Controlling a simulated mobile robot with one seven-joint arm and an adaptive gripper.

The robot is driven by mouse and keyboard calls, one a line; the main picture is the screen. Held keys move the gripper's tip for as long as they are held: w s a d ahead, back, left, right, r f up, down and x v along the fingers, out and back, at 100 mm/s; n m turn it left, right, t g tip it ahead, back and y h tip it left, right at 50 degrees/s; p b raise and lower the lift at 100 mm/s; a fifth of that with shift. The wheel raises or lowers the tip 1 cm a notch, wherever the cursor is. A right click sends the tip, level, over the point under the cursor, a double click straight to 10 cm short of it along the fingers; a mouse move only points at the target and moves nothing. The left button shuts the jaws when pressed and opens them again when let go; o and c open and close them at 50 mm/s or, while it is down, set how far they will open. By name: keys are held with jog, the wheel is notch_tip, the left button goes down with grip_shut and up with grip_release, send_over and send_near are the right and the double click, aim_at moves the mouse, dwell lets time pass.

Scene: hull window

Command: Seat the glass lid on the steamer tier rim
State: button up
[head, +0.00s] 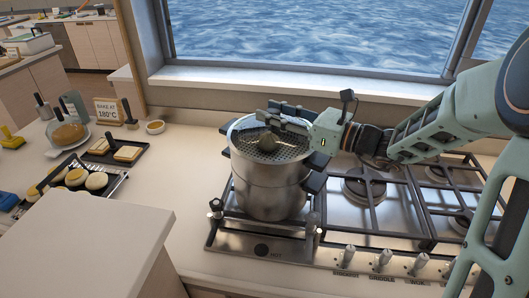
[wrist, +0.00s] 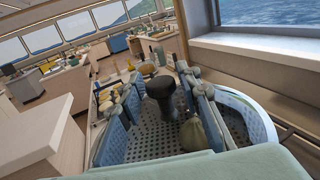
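The steel steamer pot (head: 268,190) stands on the left burner, its perforated tier (head: 285,150) on top. An olive-coloured rounded item (head: 267,142) sits in the tier; it also shows in the wrist view (wrist: 194,132). My gripper (head: 278,112) is over the far side of the tier. In the wrist view its fingers stand apart on either side of the black lid knob (wrist: 160,94), with a gap visible beside the knob. The lid's clear glass is hard to make out; a pale curved rim (wrist: 268,118) shows at right. I cannot tell whether the lid is fully seated.
Hob grates (head: 375,195) lie right of the pot, with control knobs along the front. A window sill (head: 290,84) runs behind.

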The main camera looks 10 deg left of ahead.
jog(key=shift+d, duration=0.2)
jog(key=shift+p+v, duration=0.3)
jog(key=shift+v, duration=1.25)
jog(key=shift+s, duration=0.1)
jog(key=o, duration=0.6)
jog(key=shift+c, duration=0.2)
jog(key=c, duration=0.6)
jog(key=shift+o, duration=0.2)
jog(key=shift+p+v, duration=0.7)
jog(key=shift+v, duration=3.75)
